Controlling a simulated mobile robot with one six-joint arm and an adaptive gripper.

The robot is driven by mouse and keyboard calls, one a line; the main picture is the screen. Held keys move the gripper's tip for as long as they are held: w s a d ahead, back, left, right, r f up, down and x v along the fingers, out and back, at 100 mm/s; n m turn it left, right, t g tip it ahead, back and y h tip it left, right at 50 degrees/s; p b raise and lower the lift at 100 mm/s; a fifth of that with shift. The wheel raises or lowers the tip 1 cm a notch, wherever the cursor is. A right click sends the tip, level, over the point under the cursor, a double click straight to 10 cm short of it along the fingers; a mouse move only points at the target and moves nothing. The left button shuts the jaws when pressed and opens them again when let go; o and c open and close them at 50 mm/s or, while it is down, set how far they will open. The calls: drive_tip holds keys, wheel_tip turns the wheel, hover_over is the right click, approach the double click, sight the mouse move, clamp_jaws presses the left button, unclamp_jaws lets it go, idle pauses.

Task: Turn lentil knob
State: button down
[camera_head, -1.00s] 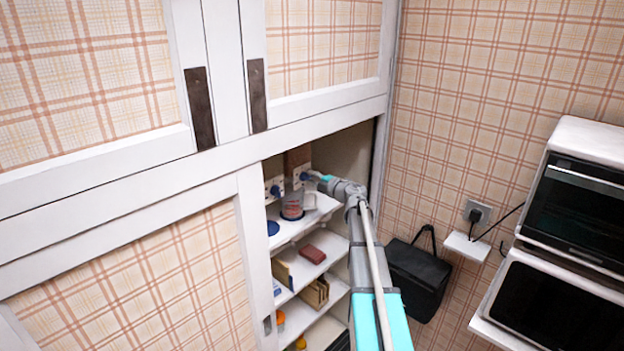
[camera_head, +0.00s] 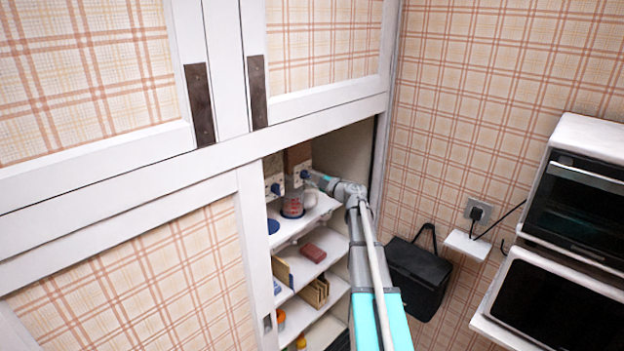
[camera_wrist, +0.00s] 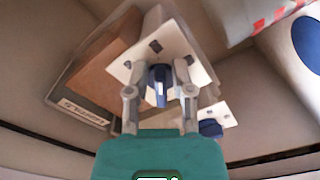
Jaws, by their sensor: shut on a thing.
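A blue knob (camera_wrist: 160,84) sits on a white plate (camera_wrist: 176,48) on the front of a brown dispenser (camera_wrist: 98,72) in the wrist view. My gripper (camera_wrist: 159,78) is shut on this knob, one grey finger on each side. A pale label (camera_wrist: 86,112) with dark lettering is on the dispenser, too blurred to read surely. A second blue knob (camera_wrist: 210,128) on its own white plate is at the lower right, apart from my fingers. In the head view, the held knob (camera_head: 304,174) and the second knob (camera_head: 275,189) are above the top shelf.
Below the knobs, a shelf (camera_head: 306,217) holds a glass jar (camera_head: 292,207) and a pale rounded container (camera_head: 310,199). Lower shelves hold a red-brown block (camera_head: 313,253) and small boxes (camera_head: 316,291). The cupboard's white frame (camera_head: 257,250) borders the opening on the left.

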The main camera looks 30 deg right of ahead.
drive_tip(key=c, duration=0.7)
unclamp_jaws()
drive_tip(key=shift+s, duration=0.1)
drive_tip(key=v, duration=1.2)
drive_tip(key=shift+r, duration=0.1)
